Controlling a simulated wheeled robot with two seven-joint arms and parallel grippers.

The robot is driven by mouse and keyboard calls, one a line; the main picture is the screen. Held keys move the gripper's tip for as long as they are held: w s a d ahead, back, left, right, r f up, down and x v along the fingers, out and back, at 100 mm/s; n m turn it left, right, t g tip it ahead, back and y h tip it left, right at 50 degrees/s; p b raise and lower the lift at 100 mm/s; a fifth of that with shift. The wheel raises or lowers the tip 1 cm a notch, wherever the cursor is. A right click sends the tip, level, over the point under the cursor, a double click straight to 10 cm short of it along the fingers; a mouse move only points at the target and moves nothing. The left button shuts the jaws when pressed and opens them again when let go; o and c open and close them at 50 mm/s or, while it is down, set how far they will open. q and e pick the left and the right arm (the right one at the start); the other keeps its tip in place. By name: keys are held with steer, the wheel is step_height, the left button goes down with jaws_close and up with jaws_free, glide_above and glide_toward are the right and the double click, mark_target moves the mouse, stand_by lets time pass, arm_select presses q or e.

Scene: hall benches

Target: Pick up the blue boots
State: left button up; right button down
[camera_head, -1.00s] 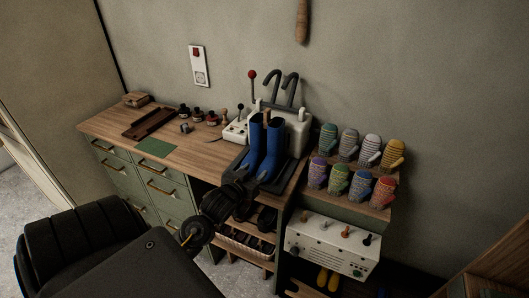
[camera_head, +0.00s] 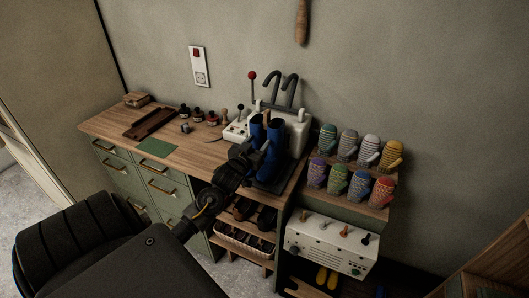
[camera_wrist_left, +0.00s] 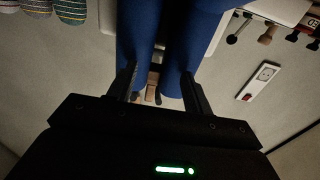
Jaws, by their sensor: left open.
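The pair of blue boots (camera_head: 273,142) stands upright on a dark tray (camera_head: 270,181) at the right end of the wooden bench. My left gripper (camera_head: 256,152) is open in front of the boots and overlaps the left boot in the head view. In the left wrist view the blue boot shafts (camera_wrist_left: 193,45) rise close beyond the open fingers (camera_wrist_left: 161,85), with a narrow gap between them. Whether a finger touches a boot I cannot tell. The lower left boot is partly hidden by my gripper. My right gripper is not in view.
A white machine with dark hooks (camera_head: 298,129) stands right behind the boots. A control box with levers (camera_head: 237,130) is to their left. Several striped mittens (camera_head: 340,181) stand on racks to the right. The bench's left part has a green mat (camera_head: 156,147) and bare wood.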

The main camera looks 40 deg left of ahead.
mark_target(263, 137)
arm_select(q)
steer(key=p+x, duration=0.2)
steer(key=x, duration=0.2)
steer(key=shift+w, duration=0.6)
steer(key=shift+c, duration=0.3)
jaws_close()
